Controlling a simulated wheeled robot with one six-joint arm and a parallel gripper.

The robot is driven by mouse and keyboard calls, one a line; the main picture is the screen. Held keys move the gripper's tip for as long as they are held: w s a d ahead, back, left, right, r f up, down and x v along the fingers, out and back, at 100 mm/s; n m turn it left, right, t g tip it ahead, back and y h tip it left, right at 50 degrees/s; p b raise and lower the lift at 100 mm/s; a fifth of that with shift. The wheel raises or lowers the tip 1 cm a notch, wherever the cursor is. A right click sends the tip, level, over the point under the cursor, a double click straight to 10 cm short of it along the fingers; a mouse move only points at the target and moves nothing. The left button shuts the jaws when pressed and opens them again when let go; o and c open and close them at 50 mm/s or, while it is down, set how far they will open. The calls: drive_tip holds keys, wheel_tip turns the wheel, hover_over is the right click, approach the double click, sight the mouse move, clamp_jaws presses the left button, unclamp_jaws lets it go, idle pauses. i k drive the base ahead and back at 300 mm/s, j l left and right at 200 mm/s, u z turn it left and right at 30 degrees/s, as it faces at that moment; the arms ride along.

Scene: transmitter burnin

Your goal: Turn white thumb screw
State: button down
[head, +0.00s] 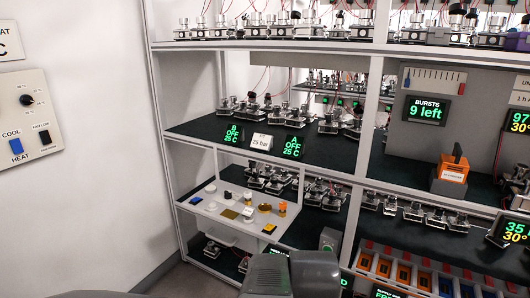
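Several small white round pieces lie on a pale tray (225,222) on the left side of the rack; one white piece (211,188) is near its back left. They are too small for me to tell whether any is the white thumb screw. A gold square, orange pieces and a yellow-and-black piece lie on the same tray. Grey parts of my arm show at the bottom middle. My gripper's fingers are not in the picture.
Shelves of the rack (240,147) hold rows of small metal devices with wires. Screens show "BURSTS 9 left" (427,109) and "OFF 25 C" (233,135). An orange block (450,174) stands at right. A wall panel (26,117) has a knob and two switches.

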sight(247, 194)
drive_tip(key=i+j+z, duration=0.1)
drive_tip(key=i+z, duration=0.15)
drive_tip(key=i, duration=0.15)
drive_tip(key=i+j+z, duration=0.15)
drive_tip(key=i+z, duration=0.15)
drive_tip(key=i+j+z, duration=0.25)
drive_tip(key=i, duration=0.25)
